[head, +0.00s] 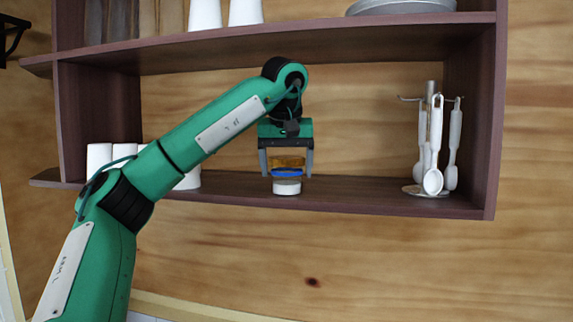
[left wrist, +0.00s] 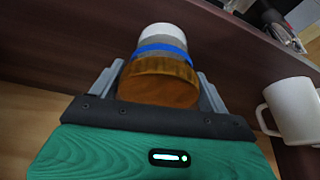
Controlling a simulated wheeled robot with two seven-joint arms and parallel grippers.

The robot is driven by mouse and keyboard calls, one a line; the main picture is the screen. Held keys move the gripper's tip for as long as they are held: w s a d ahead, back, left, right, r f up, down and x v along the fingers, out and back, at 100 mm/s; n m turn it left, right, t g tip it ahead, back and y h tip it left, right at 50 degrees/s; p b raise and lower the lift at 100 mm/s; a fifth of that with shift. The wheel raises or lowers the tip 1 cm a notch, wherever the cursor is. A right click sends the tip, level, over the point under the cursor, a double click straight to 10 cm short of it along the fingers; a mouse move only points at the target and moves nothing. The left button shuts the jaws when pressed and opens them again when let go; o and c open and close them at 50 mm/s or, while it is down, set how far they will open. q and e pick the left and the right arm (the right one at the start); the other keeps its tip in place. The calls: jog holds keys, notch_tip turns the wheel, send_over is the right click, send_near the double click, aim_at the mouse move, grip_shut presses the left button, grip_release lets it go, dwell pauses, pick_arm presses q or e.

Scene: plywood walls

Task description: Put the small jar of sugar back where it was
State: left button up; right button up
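The small jar (head: 287,187) has a brown wooden lid, a blue band and a white lower part. It appears to stand upright on the lower shelf (head: 350,192), near the middle. My left gripper (head: 287,172) points down over the jar with one finger on each side. The fingers are open, and gaps show between them and the jar in the head view. In the left wrist view the jar (left wrist: 158,80) lies between the fingers of my left gripper (left wrist: 155,88), lid nearest the camera. My right gripper is not in view.
A utensil stand (head: 430,190) with hanging white utensils is on the right of the lower shelf. White cups (head: 100,158) stand at its left, partly behind my arm. A white mug (left wrist: 292,110) is beside my gripper. The upper shelf (head: 330,36) runs above.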

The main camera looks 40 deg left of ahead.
pick_arm(q)
jog(key=shift+o, duration=1.1)
jog(key=shift+a, duration=0.1)
jog(key=shift+r, duration=0.2)
jog(key=shift+b+v, duration=0.4)
jog(key=shift+v, duration=3.35)
jog(key=shift+f, duration=0.1)
jog(key=shift+f, duration=0.1)
